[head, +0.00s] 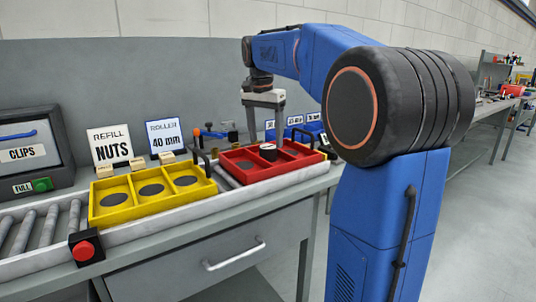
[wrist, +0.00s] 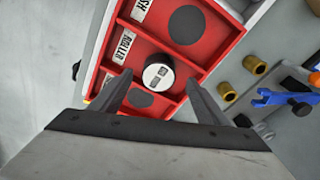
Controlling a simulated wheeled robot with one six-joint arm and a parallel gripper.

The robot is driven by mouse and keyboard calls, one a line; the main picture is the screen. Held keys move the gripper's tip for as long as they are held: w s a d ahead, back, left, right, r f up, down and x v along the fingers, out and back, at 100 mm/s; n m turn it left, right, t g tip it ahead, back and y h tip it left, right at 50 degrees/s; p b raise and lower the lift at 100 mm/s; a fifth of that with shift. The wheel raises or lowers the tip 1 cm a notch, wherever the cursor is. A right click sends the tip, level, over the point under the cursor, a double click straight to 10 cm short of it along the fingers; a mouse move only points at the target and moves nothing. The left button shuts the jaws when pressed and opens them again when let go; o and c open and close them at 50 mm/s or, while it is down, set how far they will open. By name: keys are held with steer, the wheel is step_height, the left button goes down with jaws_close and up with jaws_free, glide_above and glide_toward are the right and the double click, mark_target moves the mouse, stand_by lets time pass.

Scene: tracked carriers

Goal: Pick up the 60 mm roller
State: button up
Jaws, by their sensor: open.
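A short black roller with a white label on top (wrist: 158,72) stands upright in the red tray (wrist: 203,73), by the compartment labelled ROLLER. The print on its top is too small to read. It also shows in the head view (head: 268,152). My gripper (wrist: 160,78) is open and empty. In the wrist view its fingers reach to either side of the roller. In the head view my gripper (head: 266,141) hangs just above the roller, apart from it as far as I can tell.
A yellow tray (head: 152,212) with round dark pads stands left of the red tray on the conveyor. A card reading ROLLER 40 mm (head: 164,140) and a card reading REFILL NUTS (head: 111,146) stand behind. Brass bushes (wrist: 250,62) and a blue tool (wrist: 285,97) lie beside the red tray.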

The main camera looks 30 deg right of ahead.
mark_target(268, 146)
steer(key=shift+d+f, duration=0.25)
steer(key=shift+f, duration=0.95)
steer(key=shift+d+f, duration=0.2)
steer(key=shift+f, duration=0.95)
steer(key=shift+c, duration=0.4)
steer(key=c, duration=1.3)
steer(key=shift+w+r, duration=0.1)
steer(key=shift+r, duration=0.05)
